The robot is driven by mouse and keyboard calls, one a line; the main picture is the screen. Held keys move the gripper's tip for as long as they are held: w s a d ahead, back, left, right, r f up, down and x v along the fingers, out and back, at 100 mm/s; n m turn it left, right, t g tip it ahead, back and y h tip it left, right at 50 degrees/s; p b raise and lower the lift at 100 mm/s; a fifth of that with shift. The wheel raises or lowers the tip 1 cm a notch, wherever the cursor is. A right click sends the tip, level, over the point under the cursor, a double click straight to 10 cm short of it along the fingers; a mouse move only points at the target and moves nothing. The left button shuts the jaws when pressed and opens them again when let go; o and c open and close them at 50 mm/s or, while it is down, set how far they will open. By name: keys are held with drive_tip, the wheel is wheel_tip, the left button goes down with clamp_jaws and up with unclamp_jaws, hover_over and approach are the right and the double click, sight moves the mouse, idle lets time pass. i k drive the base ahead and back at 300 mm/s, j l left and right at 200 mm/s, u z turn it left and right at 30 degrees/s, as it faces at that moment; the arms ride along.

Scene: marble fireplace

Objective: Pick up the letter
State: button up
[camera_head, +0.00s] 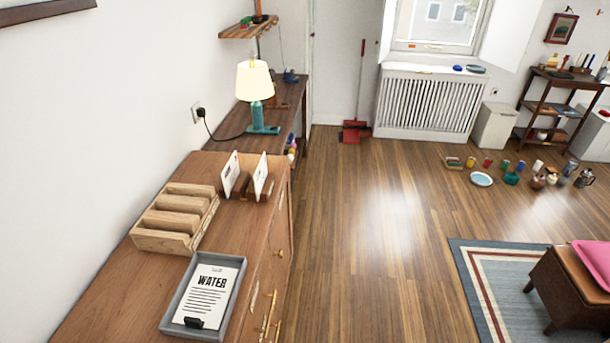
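A white printed sheet headed "WATER" (207,292) lies flat in a grey tray (178,306) on the near end of the wooden cabinet. A small black object (193,322) sits on its lower edge. Two white cards or envelopes, one on the left (231,174) and one on the right (260,175), stand upright in a small dark wooden holder (245,190) farther back. I cannot tell which of these papers is the letter. My gripper is not in view.
A wooden slotted organizer (150,240) stands left of the holder on the cabinet (120,290). A teal lamp (257,115) stands on the desk behind. The floor (350,240) right of the cabinet is clear; a stool (565,290) on a rug (480,262) stands farther right.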

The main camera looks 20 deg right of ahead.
sight(261, 174)
drive_tip(key=i+l+u, duration=0.2)
drive_tip(key=l, duration=0.3)
drive_tip(key=i+l+u, duration=0.2)
drive_tip(key=l, duration=0.35)
drive_tip(key=i+l+u, duration=0.2)
drive_tip(key=l, duration=0.4)
drive_tip(key=i+l+u, duration=0.2)
drive_tip(key=l, duration=0.4)
drive_tip(key=l+u, duration=0.2)
drive_tip(key=l, duration=0.4)
